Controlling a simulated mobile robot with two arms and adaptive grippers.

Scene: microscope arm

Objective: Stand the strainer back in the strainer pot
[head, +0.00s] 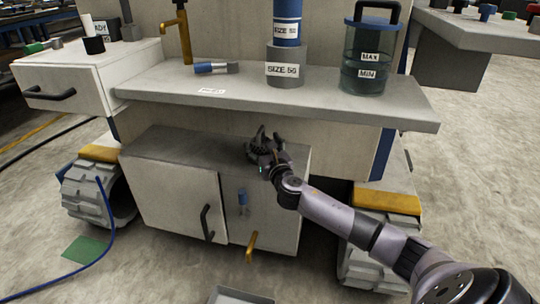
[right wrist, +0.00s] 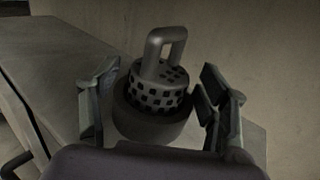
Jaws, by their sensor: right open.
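In the right wrist view, the strainer (right wrist: 160,98) is a dark grey perforated cylinder with a looped handle (right wrist: 166,48) on top. It stands roughly upright inside the strainer pot (right wrist: 137,126), a dark round pot on the lower cabinet's top. My right gripper (right wrist: 160,92) is open, with one finger to each side of the strainer and visible gaps between. In the head view, my right gripper (head: 264,142) is over the back right of that cabinet top and hides most of the strainer and pot. My left gripper is out of view.
The lower cabinet top (head: 185,147) is clear to the left. A shelf (head: 150,85) overhangs behind it, bearing a blue cylinder (head: 287,28) in a grey "SIZE 50" holder (head: 284,68), a clear MAX/MIN container (head: 366,65) and a blue-handled tool (head: 212,68).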

